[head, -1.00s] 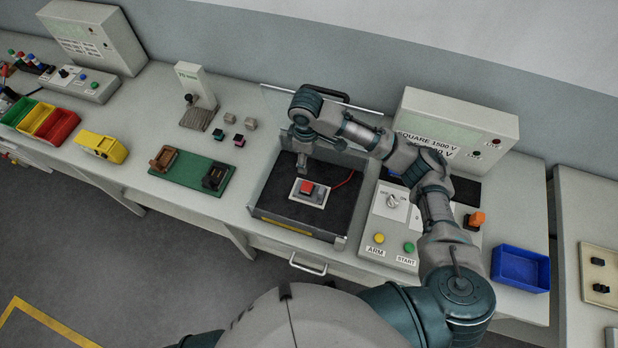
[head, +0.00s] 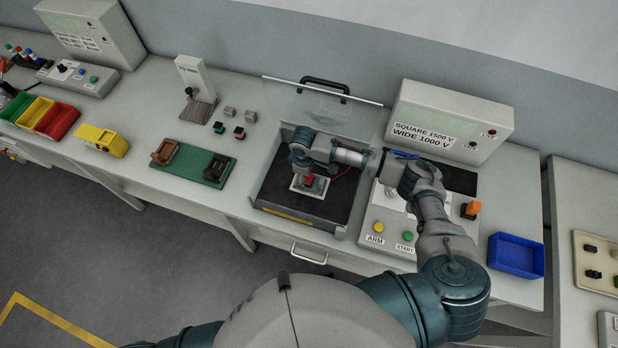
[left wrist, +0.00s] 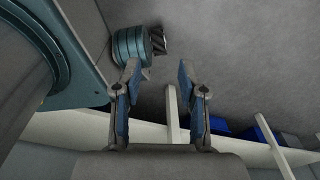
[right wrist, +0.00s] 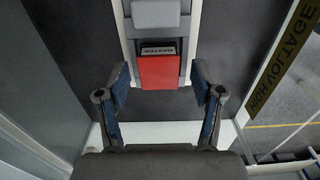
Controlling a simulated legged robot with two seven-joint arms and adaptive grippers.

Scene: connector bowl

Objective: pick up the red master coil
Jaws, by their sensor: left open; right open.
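The red master coil (head: 309,181) sits in a pale holder on the dark floor of the open test box (head: 264,196). My right gripper (right wrist: 160,88) is open. Its fingers are on either side of the coil in that view, with visible gaps; the remaining height is unclear. In the head view my right wrist partly hides the coil. My left gripper (left wrist: 158,72) is open and empty, away from the bench items; it is not visible in the head view.
The box's clear lid with a black handle (head: 324,87) stands raised behind. A control panel with ARM and START buttons (head: 385,238) is to the right, then a blue tray (head: 516,256). A green board (head: 192,167) with two fixtures lies left.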

